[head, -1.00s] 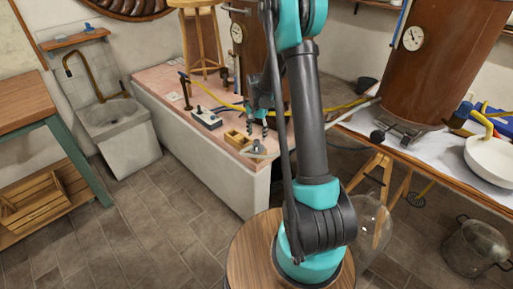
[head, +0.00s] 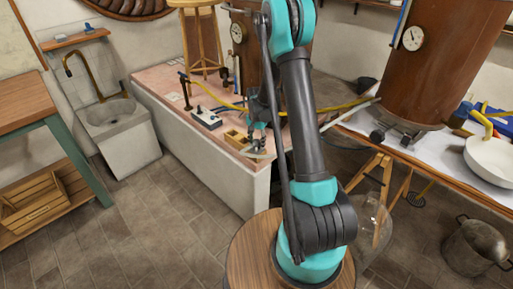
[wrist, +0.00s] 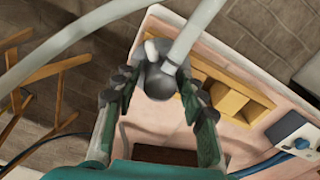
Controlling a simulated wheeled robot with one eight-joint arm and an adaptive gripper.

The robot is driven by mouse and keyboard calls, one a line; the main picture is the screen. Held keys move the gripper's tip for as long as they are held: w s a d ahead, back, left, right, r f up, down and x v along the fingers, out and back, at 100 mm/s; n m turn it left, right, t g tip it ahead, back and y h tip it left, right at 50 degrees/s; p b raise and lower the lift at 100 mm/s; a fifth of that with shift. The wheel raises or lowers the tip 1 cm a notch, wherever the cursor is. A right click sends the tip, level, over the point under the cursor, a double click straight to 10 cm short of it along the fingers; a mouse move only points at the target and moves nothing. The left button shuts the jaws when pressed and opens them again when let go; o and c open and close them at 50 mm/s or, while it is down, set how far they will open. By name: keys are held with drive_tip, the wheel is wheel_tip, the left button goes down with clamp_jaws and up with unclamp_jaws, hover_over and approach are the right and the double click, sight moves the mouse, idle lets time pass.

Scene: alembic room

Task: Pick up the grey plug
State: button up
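The grey plug (wrist: 158,82) is a dark grey rounded piece with a pale hose attached. In the wrist view it lies between my gripper's fingers. In the head view it is small, at the near corner of the pink-topped counter (head: 158,84). My gripper (wrist: 158,98) has its two fingers apart, one on each side of the plug. A gap shows on the left; whether the right finger touches is unclear. In the head view my gripper (head: 257,138) is low over the counter corner, partly hidden by my arm.
A wooden compartment box (head: 234,139) sits close beside the plug. A white-and-blue device (head: 206,118) and a clamp stand (head: 185,90) are farther along the counter. A yellow hose (head: 335,111) runs behind my arm. A copper vessel (head: 428,75) stands on the right table.

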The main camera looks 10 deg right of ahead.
clamp_jaws()
wheel_tip(320, 180, up, 20)
idle(0.7)
